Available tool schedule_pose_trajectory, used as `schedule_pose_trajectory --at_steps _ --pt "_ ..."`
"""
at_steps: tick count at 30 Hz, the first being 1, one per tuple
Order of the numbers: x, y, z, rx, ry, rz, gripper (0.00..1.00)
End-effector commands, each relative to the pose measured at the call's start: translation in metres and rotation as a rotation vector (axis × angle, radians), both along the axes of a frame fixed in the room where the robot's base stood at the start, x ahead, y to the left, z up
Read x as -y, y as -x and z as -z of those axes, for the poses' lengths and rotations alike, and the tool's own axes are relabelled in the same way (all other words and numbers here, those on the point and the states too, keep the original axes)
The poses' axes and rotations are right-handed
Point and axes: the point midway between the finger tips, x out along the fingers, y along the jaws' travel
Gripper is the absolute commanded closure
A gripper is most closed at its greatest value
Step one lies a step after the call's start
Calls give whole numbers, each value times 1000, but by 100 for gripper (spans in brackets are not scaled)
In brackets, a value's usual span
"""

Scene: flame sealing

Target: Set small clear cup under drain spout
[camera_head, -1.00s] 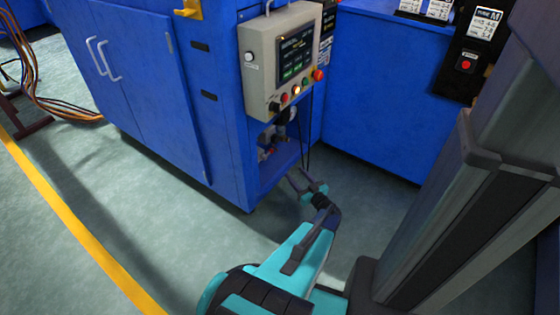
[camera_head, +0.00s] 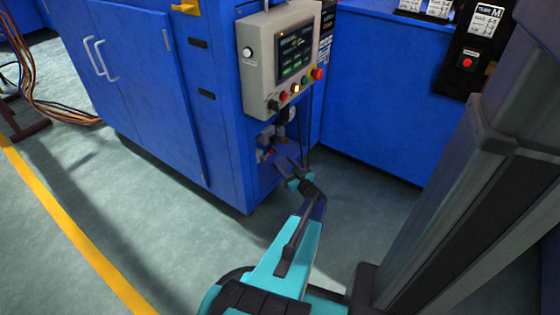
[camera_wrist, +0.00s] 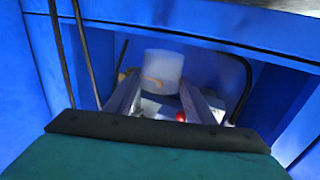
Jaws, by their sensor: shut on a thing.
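My gripper (camera_head: 287,167) is at the open bay low in the blue cabinet, under the control box. In the wrist view its two grey fingers (camera_wrist: 160,92) reach forward into the bay. They are shut on a small translucent, whitish cup (camera_wrist: 163,70), which sits between and just beyond the fingertips. A tan mark shows on or through the cup's lower part. Small fittings (camera_head: 266,151) are inside the bay, left of my gripper. I cannot make out the drain spout clearly, nor whether the cup is under it or touching anything.
The blue cabinet (camera_head: 155,85) carries a grey control box (camera_head: 283,58) above the bay. Dark cables hang beside the opening, and a black hose (camera_wrist: 243,85) curves at right in the wrist view. A small red part (camera_wrist: 180,116) shows low between the fingers. Open floor (camera_head: 95,200) lies left.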

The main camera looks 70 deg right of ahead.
Motion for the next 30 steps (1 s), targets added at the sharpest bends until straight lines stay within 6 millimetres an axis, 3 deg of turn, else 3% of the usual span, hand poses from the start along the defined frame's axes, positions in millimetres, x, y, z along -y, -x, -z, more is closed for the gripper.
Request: schedule_pose_trajectory --at_steps 11,17,30 --pt "28 -37 3 -1 2 -3 72" --pt "27 -36 15 0 0 -1 72" --pt "26 -36 16 0 0 -2 72"
